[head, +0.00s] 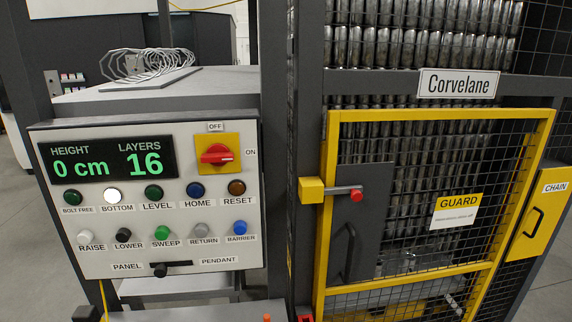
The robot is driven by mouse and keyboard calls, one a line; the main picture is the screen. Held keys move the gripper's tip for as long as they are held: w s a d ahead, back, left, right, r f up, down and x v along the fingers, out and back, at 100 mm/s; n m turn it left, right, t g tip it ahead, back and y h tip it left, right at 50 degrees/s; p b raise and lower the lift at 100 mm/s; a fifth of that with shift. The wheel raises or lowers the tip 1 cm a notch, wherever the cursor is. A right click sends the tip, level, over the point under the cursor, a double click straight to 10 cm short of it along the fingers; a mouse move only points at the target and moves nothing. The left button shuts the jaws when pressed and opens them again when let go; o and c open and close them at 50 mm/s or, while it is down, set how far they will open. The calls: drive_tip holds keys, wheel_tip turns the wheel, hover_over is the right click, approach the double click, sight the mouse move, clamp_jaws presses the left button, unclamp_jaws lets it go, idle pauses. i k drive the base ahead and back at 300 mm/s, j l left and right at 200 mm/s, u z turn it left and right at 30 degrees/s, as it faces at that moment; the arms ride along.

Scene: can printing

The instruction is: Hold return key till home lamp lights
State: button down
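The return key (203,229) is a grey round button in the lower row of the control panel (100,258), above its RETURN label. Nothing touches it. The home lamp (196,189) is a dark blue dome in the row above and looks unlit. The bottom lamp (112,195) is bright white and looks lit. The display (106,160) reads height 0 cm and layers 16. The red rotary switch (216,154) lies roughly level, towards ON. A black selector (159,269) sits between the PANEL and PENDANT labels. My gripper is not in view.
Right of the panel stands a yellow-framed guard door (440,115), which looks closed, with a red-tipped bolt (355,194) and stacked cans behind mesh. A yellow chain box (540,215) is at far right. Wire rings (150,62) lie on a grey surface behind the panel.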

sight(201, 231)
drive_tip(key=u, duration=1.45)
